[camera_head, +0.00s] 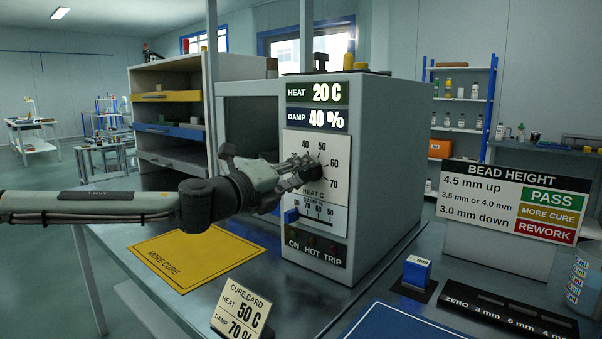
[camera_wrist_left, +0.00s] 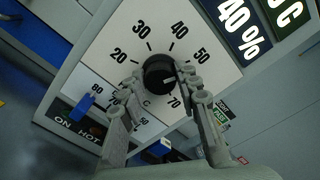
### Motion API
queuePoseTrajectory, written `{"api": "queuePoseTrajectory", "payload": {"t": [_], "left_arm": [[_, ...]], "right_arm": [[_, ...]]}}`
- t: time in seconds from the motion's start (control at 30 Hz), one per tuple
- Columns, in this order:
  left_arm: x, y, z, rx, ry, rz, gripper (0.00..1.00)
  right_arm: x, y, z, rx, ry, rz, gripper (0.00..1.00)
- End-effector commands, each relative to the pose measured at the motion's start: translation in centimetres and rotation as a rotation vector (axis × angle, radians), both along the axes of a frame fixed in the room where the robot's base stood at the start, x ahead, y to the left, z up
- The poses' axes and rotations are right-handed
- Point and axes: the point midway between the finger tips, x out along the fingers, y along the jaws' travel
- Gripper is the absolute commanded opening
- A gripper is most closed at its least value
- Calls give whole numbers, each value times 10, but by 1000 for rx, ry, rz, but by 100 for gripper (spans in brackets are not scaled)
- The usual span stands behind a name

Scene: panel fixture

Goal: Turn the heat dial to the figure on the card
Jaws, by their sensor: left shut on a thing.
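The black heat dial (camera_wrist_left: 158,75) sits on a white scale plate (camera_head: 331,147) on the grey oven front. My left gripper (camera_head: 291,174) is shut on the dial, with one finger on each side in the left wrist view (camera_wrist_left: 157,83). A pale mark shows on the dial's right side there; I cannot tell which figure it meets. Figures 20 to 50 and 70 show around it. The cure card (camera_head: 240,309) stands on the bench and reads heat 50 C, damp 70 %. The oven display (camera_head: 317,93) reads heat 20 C. My right gripper is out of view.
A blue damp slider (camera_head: 291,216) is below the dial, above the lamp row (camera_head: 316,247). A yellow "more cure" mat (camera_head: 196,257) lies left of the oven. A blue block (camera_head: 417,271) and bead height board (camera_head: 517,202) stand at the right.

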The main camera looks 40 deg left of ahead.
Motion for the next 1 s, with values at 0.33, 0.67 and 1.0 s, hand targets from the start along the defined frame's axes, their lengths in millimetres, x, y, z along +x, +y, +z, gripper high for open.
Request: {"api": "queuePoseTrajectory", "payload": {"t": [0.33, 0.67, 1.0], "left_arm": [[0, -1, -1, -2, 2, -1, 53], [-4, -1, 0, 2, 0, -1, 53], [-55, 5, 2, 4, -3, 2, 53]], "right_arm": [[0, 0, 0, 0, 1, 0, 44], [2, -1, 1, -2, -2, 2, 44], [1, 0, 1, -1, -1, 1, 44]]}}
